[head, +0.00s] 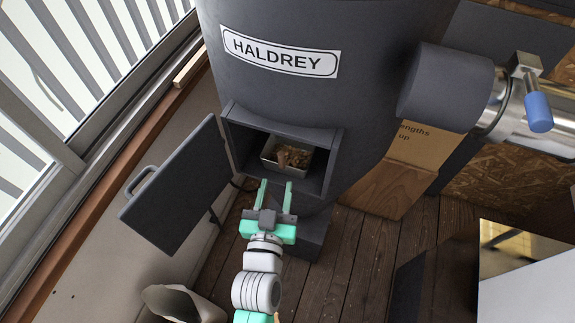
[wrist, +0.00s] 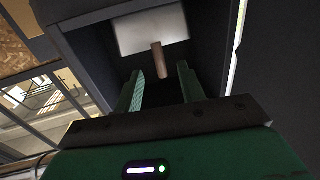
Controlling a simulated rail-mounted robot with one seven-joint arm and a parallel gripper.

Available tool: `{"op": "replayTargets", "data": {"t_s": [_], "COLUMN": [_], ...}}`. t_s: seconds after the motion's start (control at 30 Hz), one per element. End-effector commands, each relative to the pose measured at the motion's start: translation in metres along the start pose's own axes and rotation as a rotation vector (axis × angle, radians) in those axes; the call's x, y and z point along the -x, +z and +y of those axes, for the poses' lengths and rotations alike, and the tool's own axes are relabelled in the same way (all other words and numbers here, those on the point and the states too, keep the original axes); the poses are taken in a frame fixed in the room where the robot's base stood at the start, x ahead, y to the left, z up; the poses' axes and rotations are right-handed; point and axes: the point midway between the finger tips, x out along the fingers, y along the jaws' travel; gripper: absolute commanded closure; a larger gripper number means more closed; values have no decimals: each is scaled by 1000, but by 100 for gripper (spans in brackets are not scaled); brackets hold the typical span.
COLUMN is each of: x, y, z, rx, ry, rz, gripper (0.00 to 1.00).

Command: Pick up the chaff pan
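The chaff pan (head: 268,163) is a light metal pan with brown chaff in it and a short brown handle. It sits inside the open square compartment (head: 332,160) of the dark grey HALDREY machine. In the wrist view the pan (wrist: 150,28) is ahead at the top, and its handle (wrist: 161,62) points toward me. My gripper (head: 275,184) is at the compartment's mouth with its green fingers apart.
The compartment's grey door (head: 175,190) hangs open to the left, with a handle on its outer side. A pale open container (head: 183,303) is at the bottom left. A wooden board (head: 390,188) and cardboard stand right of the machine. The plank floor (head: 345,250) shows bare below it.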

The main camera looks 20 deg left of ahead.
Motion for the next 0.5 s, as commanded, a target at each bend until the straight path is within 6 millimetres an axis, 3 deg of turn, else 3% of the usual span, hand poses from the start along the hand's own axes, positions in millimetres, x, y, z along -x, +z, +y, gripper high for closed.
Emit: {"op": "replayTargets", "data": {"t_s": [0.17, 0.5], "x": [-4, -39], "y": [-2, -5], "z": [0, 1], "rx": [1, 2], "ry": [0, 1], "rz": [0, 1], "gripper": [61, 61]}}
